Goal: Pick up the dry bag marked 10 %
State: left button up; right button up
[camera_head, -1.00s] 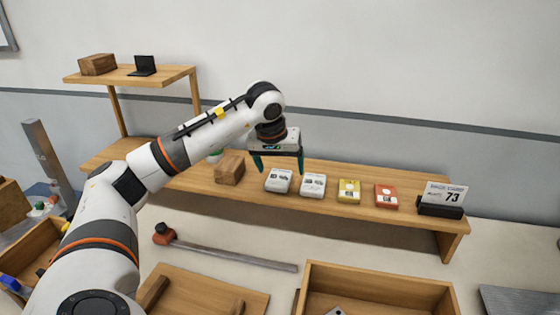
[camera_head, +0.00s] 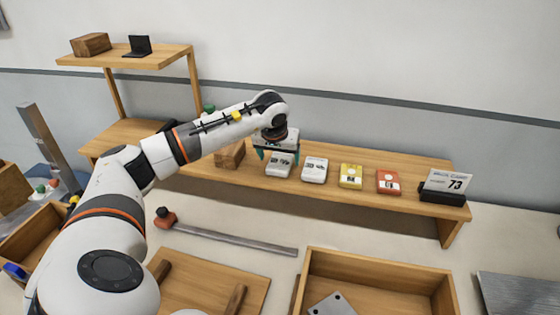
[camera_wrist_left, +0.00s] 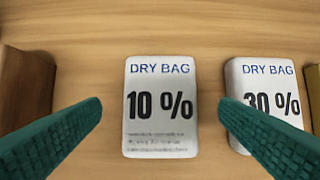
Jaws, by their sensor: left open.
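The dry bag marked 10 % (camera_wrist_left: 160,108) is a small white packet with blue and black print. It lies on the wooden shelf between the two green fingers of my left gripper (camera_wrist_left: 160,120) in the left wrist view. In the head view the same bag (camera_head: 279,170) sits just below my left gripper (camera_head: 278,155), which is open and empty above it. A second white dry bag marked 30 % (camera_wrist_left: 265,95) lies to its right, partly covered by the right finger. It also shows in the head view (camera_head: 314,170). My right gripper is not in view.
A wooden block (camera_head: 230,155) stands left of the bags. An open wooden box (camera_head: 375,263) is in front.

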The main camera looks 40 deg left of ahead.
pick_arm(q)
jog(key=shift+x, duration=1.05)
jog(key=shift+f, duration=0.2)
jog(key=c, duration=1.1)
